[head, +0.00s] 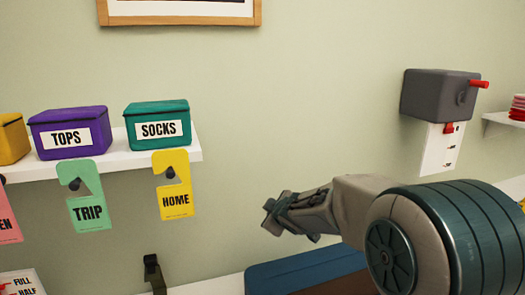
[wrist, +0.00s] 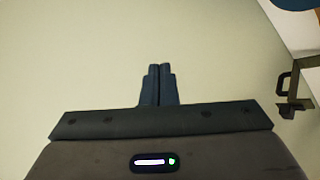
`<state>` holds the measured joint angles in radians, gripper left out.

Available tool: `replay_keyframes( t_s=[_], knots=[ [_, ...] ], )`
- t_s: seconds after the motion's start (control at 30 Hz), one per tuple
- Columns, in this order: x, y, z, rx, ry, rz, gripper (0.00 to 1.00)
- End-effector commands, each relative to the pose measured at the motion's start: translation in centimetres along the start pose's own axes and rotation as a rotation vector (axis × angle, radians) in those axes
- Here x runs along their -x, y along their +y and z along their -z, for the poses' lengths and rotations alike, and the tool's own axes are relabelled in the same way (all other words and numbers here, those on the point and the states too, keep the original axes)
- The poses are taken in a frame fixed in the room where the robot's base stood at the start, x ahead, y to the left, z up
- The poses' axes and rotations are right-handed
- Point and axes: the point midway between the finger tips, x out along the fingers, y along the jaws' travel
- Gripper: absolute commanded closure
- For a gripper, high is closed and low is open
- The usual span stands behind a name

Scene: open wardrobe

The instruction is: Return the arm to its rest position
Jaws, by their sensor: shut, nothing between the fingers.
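My gripper (head: 268,217) is at the end of my arm, in the middle right of the head view, pointing left in front of the pale green wall. In the wrist view my gripper (wrist: 160,70) shows its two dark fingers together, shut with nothing between them. Plain wall lies behind the fingers. No object touches the gripper in either view.
A white shelf (head: 201,150) at left holds a purple TOPS box (head: 70,133) and a teal SOCKS box (head: 157,125). Green TRIP (head: 89,214) and yellow HOME (head: 175,201) tags hang below. A grey box with a red handle (head: 437,95) is at upper right.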

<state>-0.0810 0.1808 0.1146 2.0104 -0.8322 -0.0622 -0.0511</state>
Motion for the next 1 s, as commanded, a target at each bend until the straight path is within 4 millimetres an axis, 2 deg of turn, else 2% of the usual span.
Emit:
replay_keyframes(
  t_s=[0.03, 0.13, 0.27, 0.47, 0.6, 0.7, 0.8, 1.0],
  knots=[
    [1.9, 0.5, -1.4, -0.054, -0.056, -0.02, 1.0],
    [5.4, 0.7, -4.4, -0.175, -0.174, -0.044, 1.0],
    [10.1, -0.2, -8.1, -0.339, -0.32, -0.056, 1.0],
    [17.4, -4.1, -13.1, -0.605, -0.523, -0.029, 1.0],
    [22.1, -8.1, -15.5, -0.783, -0.641, 0.026, 1.0],
    [24.7, -10.8, -16.5, -0.889, -0.704, 0.073, 1.0],
    [26.5, -12.9, -17.0, -0.963, -0.747, 0.115, 1.0],
    [27.9, -14.7, -17.3, -1.022, -0.781, 0.154, 1.0]
  ],
)
